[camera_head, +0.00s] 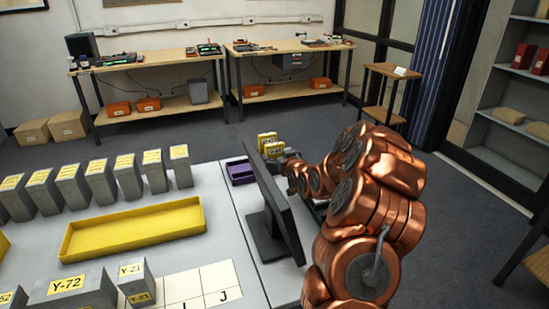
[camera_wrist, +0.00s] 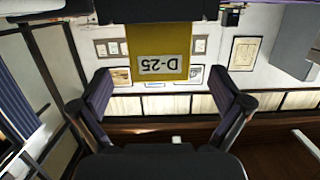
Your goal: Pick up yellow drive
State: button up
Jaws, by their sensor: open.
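Two yellow drives (camera_head: 267,138) show close together beyond the dark monitor, at the tip of my arm. In the wrist view one yellow drive (camera_wrist: 158,38) with a white label reading D-25 is at top centre. My gripper (camera_wrist: 165,88) is open, its two dark fingers spread to either side below the drive in the picture. The drive lies in the gap's direction, and I see no finger touching it. In the head view my gripper (camera_head: 283,153) is just right of the yellow drives, partly hidden by the monitor and arm.
The dark monitor (camera_head: 278,205) stands between the camera and the drives. A purple tray (camera_head: 240,170) is left of them. A yellow tray (camera_head: 135,229), grey labelled boxes (camera_head: 101,182) and a lettered grid (camera_head: 205,285) occupy the table. Floor beyond it is clear.

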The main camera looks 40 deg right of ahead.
aim_at(275, 151)
jog(key=x, duration=0.2)
jog(key=p+x, duration=0.1)
jog(key=shift+w+d+r, duration=0.15)
jog(key=shift+w, duration=0.25)
jog(key=shift+w+d+f, duration=0.1)
jog(key=shift+w+f, duration=0.15)
jog(key=shift+w, duration=0.2)
jog(key=c, duration=1.3)
